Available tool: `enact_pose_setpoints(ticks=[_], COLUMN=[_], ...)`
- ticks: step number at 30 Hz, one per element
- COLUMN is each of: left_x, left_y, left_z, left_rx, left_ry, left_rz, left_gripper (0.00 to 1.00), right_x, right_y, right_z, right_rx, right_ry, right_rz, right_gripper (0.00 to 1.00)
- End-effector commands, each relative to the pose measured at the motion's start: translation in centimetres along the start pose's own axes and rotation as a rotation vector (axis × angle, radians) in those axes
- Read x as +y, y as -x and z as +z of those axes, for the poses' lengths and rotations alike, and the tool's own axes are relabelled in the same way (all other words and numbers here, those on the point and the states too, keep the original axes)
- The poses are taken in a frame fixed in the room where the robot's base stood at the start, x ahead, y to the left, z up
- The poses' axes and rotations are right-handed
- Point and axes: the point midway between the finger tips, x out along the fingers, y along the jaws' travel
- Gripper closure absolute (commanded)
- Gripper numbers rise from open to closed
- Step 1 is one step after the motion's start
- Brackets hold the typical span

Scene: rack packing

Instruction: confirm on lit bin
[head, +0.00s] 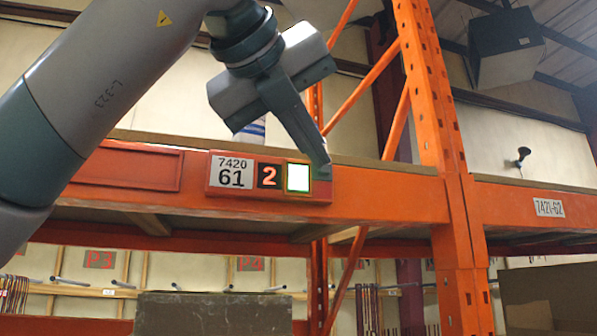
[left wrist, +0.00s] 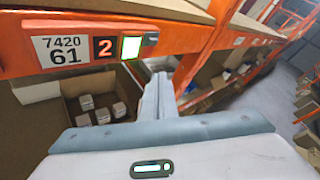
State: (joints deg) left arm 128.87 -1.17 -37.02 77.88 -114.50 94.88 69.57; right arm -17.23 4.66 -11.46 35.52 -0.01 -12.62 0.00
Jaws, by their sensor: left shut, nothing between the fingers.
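The bin display (head: 268,178) is a red-orange module on the rack beam, with a label reading 7420 61, a lit digit 2 and a bright white-green lit button (head: 297,178). The display also shows in the left wrist view (left wrist: 77,48), with its lit button (left wrist: 131,47). My left gripper (head: 325,172) is shut and empty, its fingertips at the right edge of the lit button in the head view. I cannot tell whether they touch it. In the left wrist view the closed fingers (left wrist: 157,88) point up, below and right of the button. My right gripper is not in view.
An orange upright (head: 434,110) stands right of the display. The beam (head: 395,204) runs across, with a shelf above it. In the left wrist view a cardboard bin (left wrist: 75,108) with several small boxes lies below. A blue-and-white item (head: 252,131) stands on the shelf.

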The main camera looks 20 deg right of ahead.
Motion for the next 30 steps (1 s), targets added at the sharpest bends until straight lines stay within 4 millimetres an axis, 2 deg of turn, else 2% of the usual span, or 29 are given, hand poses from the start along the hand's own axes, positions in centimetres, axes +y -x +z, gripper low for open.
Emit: enact_pose_setpoints(ticks=[8,15,30], left_x=[1.6,2.7,3.0], left_y=[-2.3,-3.7,-4.1], left_z=[1.9,2.8,3.0], left_rx=[0.001,0.0,-0.001], left_ry=[0.002,0.001,0.0], left_rz=[0.0,-0.001,0.0], left_gripper=[1.0,1.0,1.0], right_x=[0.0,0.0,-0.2], right_y=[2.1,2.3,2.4], right_z=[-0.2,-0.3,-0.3], right_rx=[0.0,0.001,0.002], right_ry=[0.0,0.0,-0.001], right_rz=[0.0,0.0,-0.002], right_gripper=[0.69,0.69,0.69])
